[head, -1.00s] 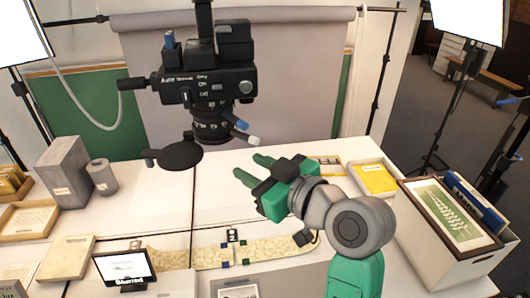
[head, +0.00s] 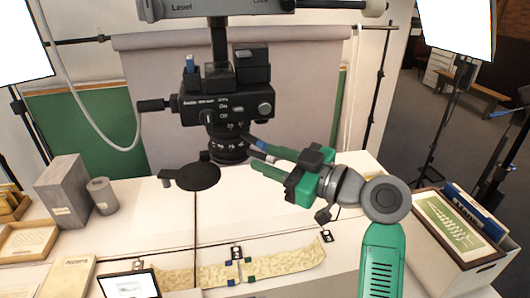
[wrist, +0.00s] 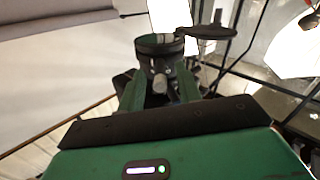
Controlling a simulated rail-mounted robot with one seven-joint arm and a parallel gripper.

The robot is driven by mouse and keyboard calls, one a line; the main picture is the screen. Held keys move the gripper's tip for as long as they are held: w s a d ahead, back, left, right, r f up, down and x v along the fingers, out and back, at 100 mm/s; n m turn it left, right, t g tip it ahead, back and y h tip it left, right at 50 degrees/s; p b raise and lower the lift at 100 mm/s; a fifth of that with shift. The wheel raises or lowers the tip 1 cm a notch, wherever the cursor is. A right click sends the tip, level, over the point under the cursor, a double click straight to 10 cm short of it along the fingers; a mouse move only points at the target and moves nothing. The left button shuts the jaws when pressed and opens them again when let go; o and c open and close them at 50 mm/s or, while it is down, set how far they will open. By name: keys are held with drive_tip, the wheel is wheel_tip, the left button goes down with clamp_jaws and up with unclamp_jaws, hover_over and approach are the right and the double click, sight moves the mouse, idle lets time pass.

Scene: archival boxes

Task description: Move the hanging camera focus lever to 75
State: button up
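The hanging camera (head: 222,103) is black, with its lens (head: 226,146) pointing down. Two short levers stick out from the lens to the right: a blue-tipped lever (head: 257,142) and a white-tipped lever (head: 269,158) just below it. The small white ring numbers are too small to read surely. My gripper (head: 268,161) reaches in from the right, its green fingers at the white-tipped lever. In the wrist view, a pale lever end (wrist: 160,87) below the lens lies between the open fingers of my gripper (wrist: 160,92), with gaps apparently on both sides.
A round black disc (head: 192,177) on an arm hangs left of the lens. Below are the white table, a map strip (head: 283,262) and a small screen (head: 128,286), partly cut off. Grey boxes (head: 65,190) stand left; a framed-picture box (head: 455,235) stands right.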

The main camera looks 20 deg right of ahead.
drive_tip(key=shift+w+a, duration=0.45)
drive_tip(key=shift+w, duration=0.15)
drive_tip(key=shift+c, duration=0.4)
clamp_jaws()
